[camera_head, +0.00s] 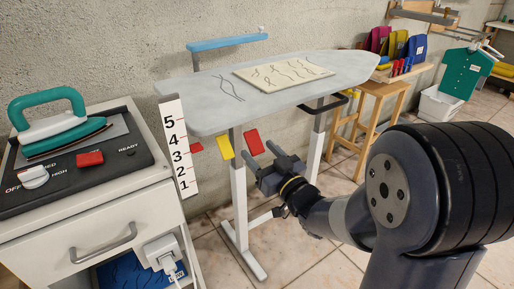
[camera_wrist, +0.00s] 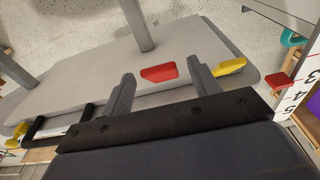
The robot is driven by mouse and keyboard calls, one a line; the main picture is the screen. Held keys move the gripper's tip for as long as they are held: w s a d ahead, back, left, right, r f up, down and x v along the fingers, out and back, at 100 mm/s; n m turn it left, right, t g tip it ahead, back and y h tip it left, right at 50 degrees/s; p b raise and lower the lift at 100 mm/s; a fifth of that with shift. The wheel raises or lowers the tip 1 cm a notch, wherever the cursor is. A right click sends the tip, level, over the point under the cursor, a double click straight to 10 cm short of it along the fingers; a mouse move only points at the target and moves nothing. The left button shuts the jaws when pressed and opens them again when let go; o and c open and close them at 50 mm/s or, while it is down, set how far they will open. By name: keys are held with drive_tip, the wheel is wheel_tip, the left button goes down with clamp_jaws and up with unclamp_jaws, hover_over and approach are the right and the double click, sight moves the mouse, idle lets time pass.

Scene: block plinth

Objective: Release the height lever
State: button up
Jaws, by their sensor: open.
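A pale grey ironing board (camera_head: 300,92) stands on white legs against the wall. Under its left part hang a yellow lever (camera_head: 225,147) and a red lever (camera_head: 254,142); no label shows which one is the height lever. My gripper (camera_head: 263,157) is open just below the red lever. In the wrist view the red lever (camera_wrist: 158,73) shows between the two fingertips, with a gap on each side, and the yellow lever (camera_wrist: 230,67) lies outside the right finger. I cannot tell how deep the fingers reach.
A red pointer (camera_head: 196,148) sits between 3 and 4 on the white number scale (camera_head: 175,146). A cabinet (camera_head: 90,230) with a green iron (camera_head: 55,124) stands at left. A black handle (camera_head: 323,104) hangs under the board. A wooden stool (camera_head: 378,90) stands behind right.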

drive_tip(key=v, duration=0.8)
drive_tip(key=shift+s+p, duration=0.2)
drive_tip(key=shift+p, duration=0.1)
drive_tip(key=shift+d, duration=0.1)
drive_tip(key=b+x, duration=0.1)
drive_tip(key=x, duration=1)
drive_tip(key=shift+s+d+r+p, duration=0.1)
drive_tip(key=shift+p, duration=0.5)
drive_tip(key=shift+f+b, duration=0.3)
drive_tip(key=shift+b, duration=0.3)
